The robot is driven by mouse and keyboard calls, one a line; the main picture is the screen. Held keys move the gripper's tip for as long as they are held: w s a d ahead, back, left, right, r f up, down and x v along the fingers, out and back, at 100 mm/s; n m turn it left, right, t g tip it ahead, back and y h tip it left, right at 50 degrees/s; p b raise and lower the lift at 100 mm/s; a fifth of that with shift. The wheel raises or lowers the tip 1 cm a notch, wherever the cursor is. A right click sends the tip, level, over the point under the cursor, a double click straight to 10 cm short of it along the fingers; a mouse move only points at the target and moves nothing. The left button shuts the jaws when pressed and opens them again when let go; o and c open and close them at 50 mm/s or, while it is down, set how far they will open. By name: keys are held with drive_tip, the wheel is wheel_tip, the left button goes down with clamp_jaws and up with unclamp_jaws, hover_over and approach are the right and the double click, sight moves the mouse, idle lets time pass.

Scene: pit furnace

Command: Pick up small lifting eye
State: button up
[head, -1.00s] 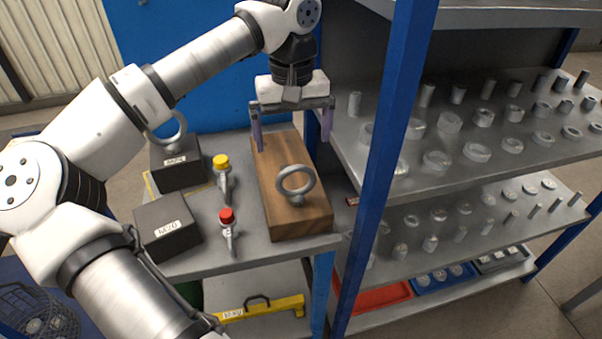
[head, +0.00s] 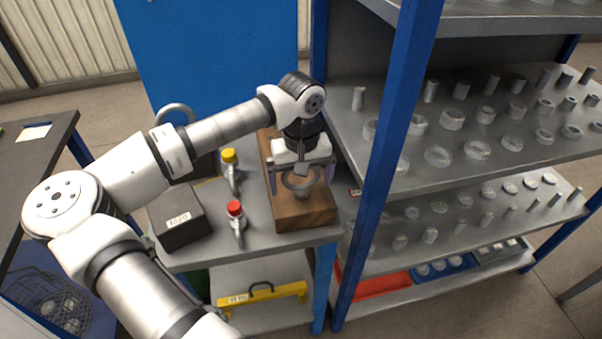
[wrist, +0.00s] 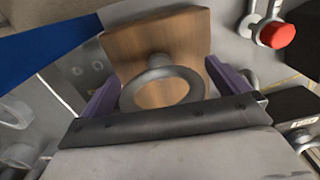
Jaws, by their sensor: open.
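The small lifting eye (head: 301,191) is a grey metal ring on a short stem, standing on a wooden block (head: 303,216) near the front of the bench. In the wrist view its ring (wrist: 163,74) lies between my two purple fingers, with the wooden block (wrist: 185,35) behind it. My gripper (head: 302,180) is open above the block, with one finger on each side of the ring. The fingers look apart from the ring in the wrist view (wrist: 161,82). In the head view my gripper partly covers the eye.
Two dark labelled blocks, one marked M20 (head: 177,222), stand to the left; a larger ring (head: 174,108) rises behind. Shackles with yellow (head: 229,156) and red (head: 235,208) pins lie between. A blue post (head: 382,180) and shelf of metal parts stand close on the right.

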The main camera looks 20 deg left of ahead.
drive_tip(key=c, duration=1.1)
drive_tip(key=shift+r, duration=0.15)
drive_tip(key=shift+c, duration=0.2)
wheel_tip(320, 180, up, 20)
drive_tip(key=b, duration=0.3)
